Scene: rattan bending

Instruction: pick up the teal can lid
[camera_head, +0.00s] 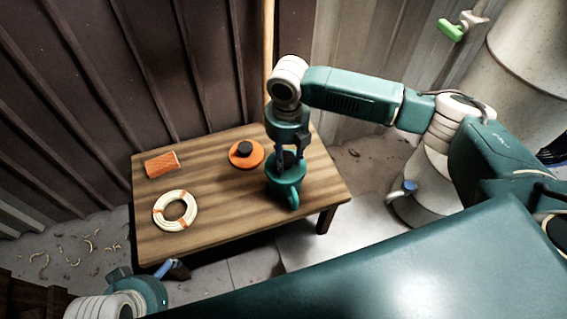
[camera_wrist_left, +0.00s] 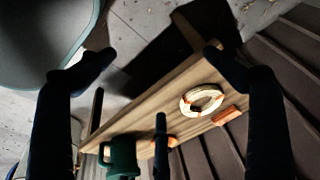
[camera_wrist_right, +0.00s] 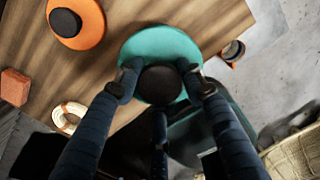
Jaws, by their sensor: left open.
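The teal can lid (camera_wrist_right: 165,45) is a round disc with a black knob (camera_wrist_right: 161,84). It shows over the teal can (camera_head: 291,191) at the table's right end. My right gripper (camera_wrist_right: 160,70) points down, its fingertips closed against both sides of the knob. In the head view the right gripper (camera_head: 290,158) partly hides the lid (camera_head: 285,168). I cannot tell whether the lid is resting on the can or slightly raised. My left gripper (camera_wrist_left: 160,62) is open and empty, off the table's near left corner; the can (camera_wrist_left: 122,158) stands far beyond it.
On the wooden table (camera_head: 225,215) lie a rattan ring (camera_head: 160,217) with orange bands, an orange block (camera_head: 162,164) and an orange disc (camera_head: 237,161) with a black knob. The table's middle front is clear. A ribbed dark wall (camera_head: 150,75) stands behind.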

